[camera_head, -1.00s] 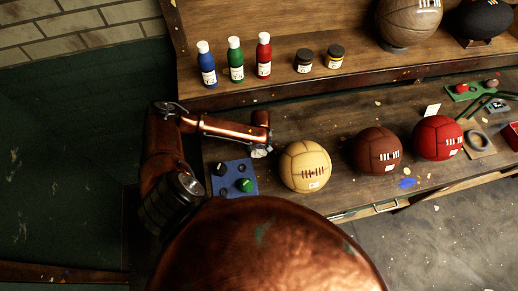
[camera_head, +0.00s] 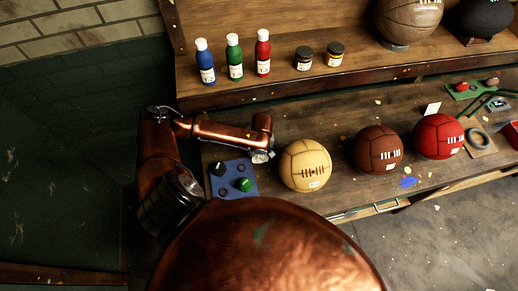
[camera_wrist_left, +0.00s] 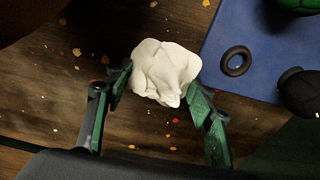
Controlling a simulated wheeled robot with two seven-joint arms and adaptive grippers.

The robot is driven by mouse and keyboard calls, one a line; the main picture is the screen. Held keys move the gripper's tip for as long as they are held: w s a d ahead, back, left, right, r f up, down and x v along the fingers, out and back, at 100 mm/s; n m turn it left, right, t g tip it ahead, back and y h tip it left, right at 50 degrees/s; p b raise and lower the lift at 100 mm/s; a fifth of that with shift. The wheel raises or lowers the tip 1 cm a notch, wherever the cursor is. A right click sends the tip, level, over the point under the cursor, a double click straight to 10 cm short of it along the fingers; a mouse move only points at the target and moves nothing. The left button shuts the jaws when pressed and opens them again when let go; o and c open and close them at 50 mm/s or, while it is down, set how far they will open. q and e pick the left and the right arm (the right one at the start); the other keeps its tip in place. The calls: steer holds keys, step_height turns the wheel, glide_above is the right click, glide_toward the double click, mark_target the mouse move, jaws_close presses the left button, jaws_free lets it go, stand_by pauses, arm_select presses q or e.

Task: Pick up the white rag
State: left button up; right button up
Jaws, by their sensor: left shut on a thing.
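The white rag (camera_wrist_left: 166,72) is a crumpled bundle in the left wrist view, between the two fingers of my left gripper (camera_wrist_left: 160,88). The fingers touch it from both sides and are shut on it. The wooden bench top shows beneath it; I cannot tell whether the rag is touching the bench or lifted. In the head view my left gripper (camera_head: 262,156) is just left of the cream ball, and the rag is mostly hidden there. My right gripper is in neither view.
A blue mat (camera_head: 226,187) with a green-topped item (camera_head: 244,185) lies beside the gripper. A cream ball (camera_head: 305,165), brown ball (camera_head: 378,149) and red ball (camera_head: 438,136) stand to the right. Paint bottles (camera_head: 234,60) and jars (camera_head: 335,54) stand on the shelf behind.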

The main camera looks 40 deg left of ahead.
arm_select(q)
step_height(320, 180, up, 13)
steer(key=shift+w+a+f, duration=0.15)
steer(key=shift+w+f, duration=0.05)
steer(key=o, duration=0.5)
steer(key=c, duration=0.4)
